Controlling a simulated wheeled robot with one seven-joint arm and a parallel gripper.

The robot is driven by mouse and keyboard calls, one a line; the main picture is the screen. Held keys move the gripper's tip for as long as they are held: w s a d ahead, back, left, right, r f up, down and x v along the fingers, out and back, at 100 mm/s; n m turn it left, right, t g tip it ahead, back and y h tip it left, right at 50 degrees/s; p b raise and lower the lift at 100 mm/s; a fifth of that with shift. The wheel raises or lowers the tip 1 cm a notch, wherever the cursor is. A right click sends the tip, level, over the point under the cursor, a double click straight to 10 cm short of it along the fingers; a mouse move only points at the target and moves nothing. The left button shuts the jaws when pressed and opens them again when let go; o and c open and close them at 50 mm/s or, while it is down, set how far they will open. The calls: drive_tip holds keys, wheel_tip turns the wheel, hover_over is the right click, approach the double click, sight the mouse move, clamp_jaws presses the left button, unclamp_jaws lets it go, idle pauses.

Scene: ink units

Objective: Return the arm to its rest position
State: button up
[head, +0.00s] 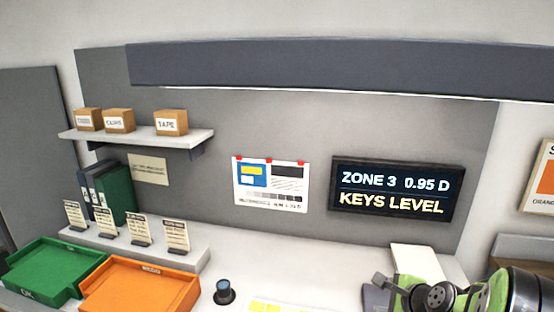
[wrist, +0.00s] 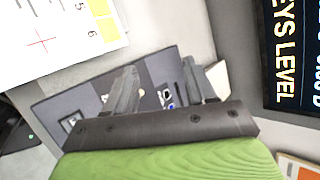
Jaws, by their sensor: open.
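My arm, green and black, reaches in from the lower right of the head view. My gripper (wrist: 158,88) shows in the wrist view with its two grey fingers apart and nothing between them. In the head view only part of my gripper (head: 381,285) shows, at the lower right above the white counter. Behind the fingers in the wrist view is a dark grey flat panel (wrist: 60,103) with small items on it, partly hidden by the fingers. I cannot tell what those items are.
A green tray (head: 50,268) and an orange tray (head: 140,288) stand at the lower left. A dark round-topped object (head: 224,292) stands on the counter beside a printed sheet (head: 280,306). A display (head: 395,190) reads "KEYS LEVEL". A shelf (head: 135,138) holds boxes.

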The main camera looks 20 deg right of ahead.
drive_tip(key=s+a+r+n+g, duration=0.1)
drive_tip(key=s+a+r+n, duration=0.2)
drive_tip(key=a+n, duration=0.5)
drive_tip(key=s+a+r+n+g, duration=0.2)
drive_tip(key=s+a+r+n, duration=0.15)
drive_tip(key=a+n, duration=0.4)
drive_tip(key=s+a+n, duration=0.7)
drive_tip(key=s+n, duration=0.1)
drive_tip(key=s, duration=0.4)
drive_tip(key=shift+s+a+r+g, duration=0.2)
drive_tip(key=shift+s+r+g, duration=0.05)
drive_tip(key=shift+r+g, duration=0.2)
drive_tip(key=shift+n, duration=0.25)
